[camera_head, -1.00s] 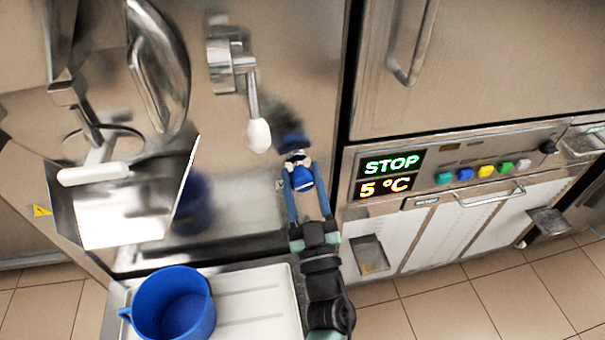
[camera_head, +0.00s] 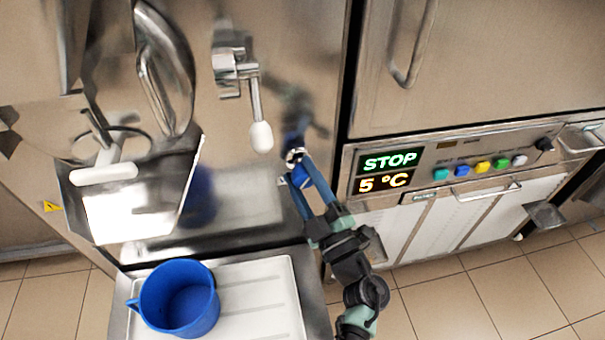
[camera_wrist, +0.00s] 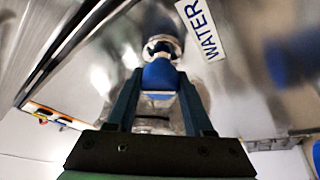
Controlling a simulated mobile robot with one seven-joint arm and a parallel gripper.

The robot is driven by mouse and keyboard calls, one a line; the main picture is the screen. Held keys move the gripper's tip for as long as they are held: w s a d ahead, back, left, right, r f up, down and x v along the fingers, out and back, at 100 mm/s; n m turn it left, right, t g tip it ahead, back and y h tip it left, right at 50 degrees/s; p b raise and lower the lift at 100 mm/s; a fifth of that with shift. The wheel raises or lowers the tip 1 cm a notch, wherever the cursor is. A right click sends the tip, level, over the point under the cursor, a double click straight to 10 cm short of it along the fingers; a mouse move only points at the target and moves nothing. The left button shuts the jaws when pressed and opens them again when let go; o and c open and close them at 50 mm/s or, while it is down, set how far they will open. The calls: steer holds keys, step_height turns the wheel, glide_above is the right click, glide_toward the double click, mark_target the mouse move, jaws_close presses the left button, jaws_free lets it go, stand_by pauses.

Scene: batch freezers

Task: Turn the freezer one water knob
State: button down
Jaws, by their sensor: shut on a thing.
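The blue water knob (camera_wrist: 160,75) sits on a silver stem on the freezer's steel front, beside a label reading WATER (camera_wrist: 203,30) in the wrist view. My gripper (camera_head: 297,165) is shut on the knob, with one finger on each side of it. The gripper also shows in the wrist view (camera_wrist: 158,88). In the head view the knob (camera_head: 304,174) is partly hidden between the fingers.
A silver lever with a white handle (camera_head: 261,135) hangs just left of my gripper. A blue pitcher (camera_head: 178,298) stands on a white tray (camera_head: 262,290) at the lower left. A control panel reading STOP (camera_head: 388,162) is to the right, with a door handle (camera_head: 415,45) above.

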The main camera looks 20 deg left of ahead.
steer(key=shift+n, duration=0.3)
steer(key=shift+c, duration=1.5)
jaws_free()
steer(key=shift+d, duration=0.1)
steer(key=v, duration=1.3)
steer(key=shift+r, duration=0.1)
